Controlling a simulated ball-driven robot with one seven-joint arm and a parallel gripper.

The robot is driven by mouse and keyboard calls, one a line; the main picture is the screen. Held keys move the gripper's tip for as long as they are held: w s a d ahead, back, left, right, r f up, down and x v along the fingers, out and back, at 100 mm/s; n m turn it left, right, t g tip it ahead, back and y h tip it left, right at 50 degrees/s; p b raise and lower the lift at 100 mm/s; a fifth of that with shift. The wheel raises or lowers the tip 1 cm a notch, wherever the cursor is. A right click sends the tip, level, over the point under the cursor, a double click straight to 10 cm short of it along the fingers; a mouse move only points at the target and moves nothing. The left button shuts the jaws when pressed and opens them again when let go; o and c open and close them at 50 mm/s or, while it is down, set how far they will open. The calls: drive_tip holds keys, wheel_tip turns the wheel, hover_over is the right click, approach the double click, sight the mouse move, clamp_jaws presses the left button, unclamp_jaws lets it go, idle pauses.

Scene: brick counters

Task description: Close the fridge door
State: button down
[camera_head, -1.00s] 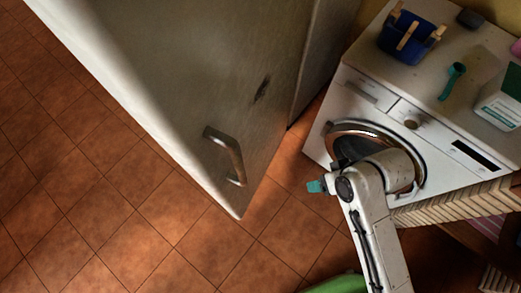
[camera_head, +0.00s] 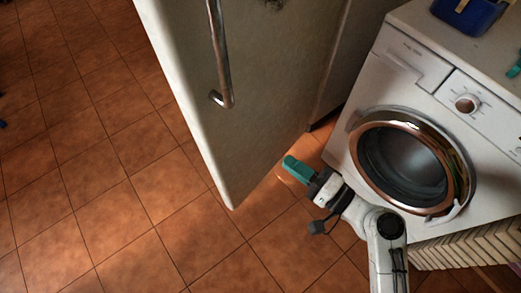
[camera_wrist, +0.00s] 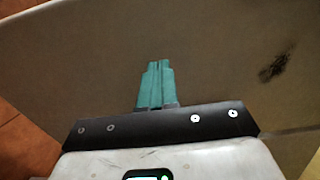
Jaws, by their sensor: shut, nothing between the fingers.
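The fridge door (camera_head: 255,110) is a tall pale grey panel in the upper middle of the head view, angled out over the floor. Its long metal handle (camera_head: 222,60) is on the face toward me. My gripper (camera_head: 290,166), with teal fingers, is low and just right of the door's lower edge. In the wrist view the gripper (camera_wrist: 156,66) has its fingers together and empty, pointing at the door's surface (camera_wrist: 95,60), which fills most of the picture. A dark smudge marks that surface at right. I cannot tell whether the fingertips touch it.
A white washing machine (camera_head: 450,85) with a round glass door stands right of my arm, close by. A blue container (camera_head: 470,14) sits on top of it. Open tiled floor (camera_head: 90,180) lies left of the door.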

sight(238, 127)
drive_tip(key=x, duration=1.4)
drive_tip(key=shift+s, duration=0.1)
drive_tip(key=shift+a, duration=0.15)
